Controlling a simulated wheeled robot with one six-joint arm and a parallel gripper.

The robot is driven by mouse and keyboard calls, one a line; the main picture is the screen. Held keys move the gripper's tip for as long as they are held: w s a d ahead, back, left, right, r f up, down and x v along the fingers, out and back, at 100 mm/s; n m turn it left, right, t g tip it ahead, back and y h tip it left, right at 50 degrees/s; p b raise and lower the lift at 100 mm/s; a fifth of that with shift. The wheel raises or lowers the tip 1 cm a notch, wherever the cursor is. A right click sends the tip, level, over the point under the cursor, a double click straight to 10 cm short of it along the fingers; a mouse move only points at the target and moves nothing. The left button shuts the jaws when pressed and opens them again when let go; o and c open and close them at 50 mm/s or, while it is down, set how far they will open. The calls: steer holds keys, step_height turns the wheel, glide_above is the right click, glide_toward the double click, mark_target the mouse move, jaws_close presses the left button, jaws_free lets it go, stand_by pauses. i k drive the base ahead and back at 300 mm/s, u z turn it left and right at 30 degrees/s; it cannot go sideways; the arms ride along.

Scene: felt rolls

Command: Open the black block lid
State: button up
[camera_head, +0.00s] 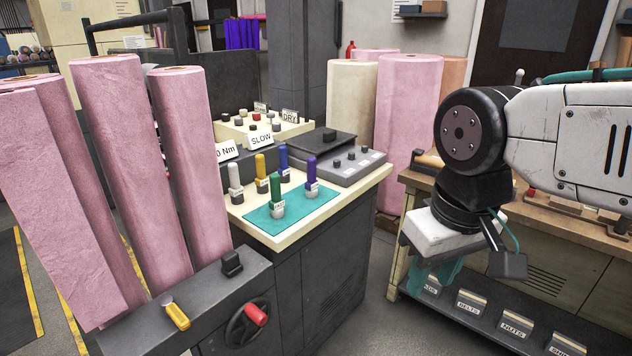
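A flat black block lid (325,142) lies on the back left part of a grey block (352,167) at the far right of the cream worktop. It looks shut. Small dark knobs stand on the grey block in front of it and to its right. My gripper (437,275) hangs to the right of the worktop, pointing down, apart from the lid. Its teal fingers show only partly below the white gripper body, so I cannot tell their opening. I see nothing clearly held.
Several coloured labelled pegs (276,195) stand on and around a teal mat (300,213) left of the grey block. A cream tray with knobs (262,129) is behind them. Tall pink rolls (115,170) stand left. A wooden bench (540,225) is at right.

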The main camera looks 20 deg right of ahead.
mark_target(317, 141)
steer(key=z, duration=0.75)
steer(key=i, duration=0.7)
steer(key=z, duration=0.6)
steer(key=i, duration=1.25)
steer(key=u, duration=1.25)
steer(key=i, duration=0.35)
steer(key=u, duration=0.35)
